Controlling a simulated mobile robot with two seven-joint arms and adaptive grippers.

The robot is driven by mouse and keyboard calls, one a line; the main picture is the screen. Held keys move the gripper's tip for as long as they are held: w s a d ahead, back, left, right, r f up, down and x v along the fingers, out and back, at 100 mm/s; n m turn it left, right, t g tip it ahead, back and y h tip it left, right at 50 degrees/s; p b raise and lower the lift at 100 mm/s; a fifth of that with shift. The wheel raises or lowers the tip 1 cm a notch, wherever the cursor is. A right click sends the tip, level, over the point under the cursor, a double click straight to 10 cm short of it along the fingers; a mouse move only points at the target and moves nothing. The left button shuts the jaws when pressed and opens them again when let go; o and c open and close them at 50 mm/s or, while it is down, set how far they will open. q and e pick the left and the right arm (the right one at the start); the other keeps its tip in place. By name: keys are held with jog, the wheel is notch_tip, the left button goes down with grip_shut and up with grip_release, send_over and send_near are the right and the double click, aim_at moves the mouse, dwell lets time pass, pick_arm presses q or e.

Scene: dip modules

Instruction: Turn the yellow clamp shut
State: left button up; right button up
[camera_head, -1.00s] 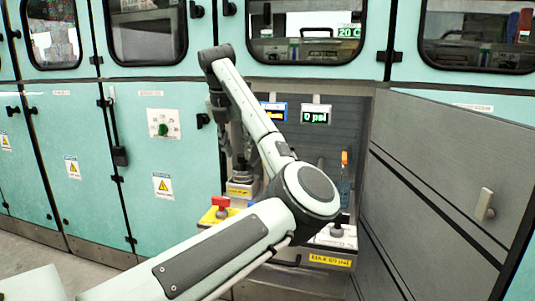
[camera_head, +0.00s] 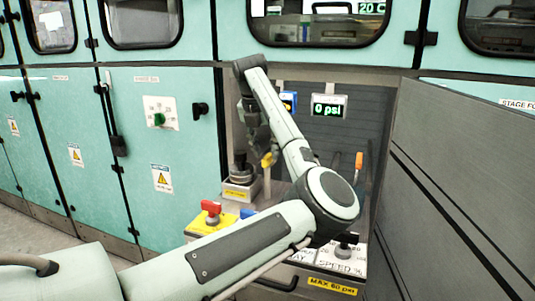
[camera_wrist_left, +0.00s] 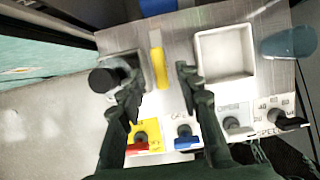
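The yellow clamp (camera_wrist_left: 160,68) shows as an upright yellow bar in the left wrist view, on a grey metal panel (camera_wrist_left: 183,40). In the head view its yellow top (camera_head: 267,160) shows just below my left gripper (camera_head: 254,138). In the left wrist view my left gripper (camera_wrist_left: 157,82) is open, with one dark finger on each side of the clamp's lower end. I cannot tell whether either finger touches it. The clamp's foot is partly hidden by my arm in the head view. My right gripper is in neither view.
A dark round knob (camera_wrist_left: 103,80) is left of the clamp, a white square tray (camera_wrist_left: 225,74) right of it. Along the front edge are a red handle (camera_wrist_left: 137,147), a blue handle (camera_wrist_left: 186,142) and a black knob (camera_wrist_left: 288,122). An open grey door (camera_head: 455,170) bounds the right.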

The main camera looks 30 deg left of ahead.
aim_at(269, 175)
pick_arm(q)
jog(key=shift+x, duration=1.2)
grip_shut()
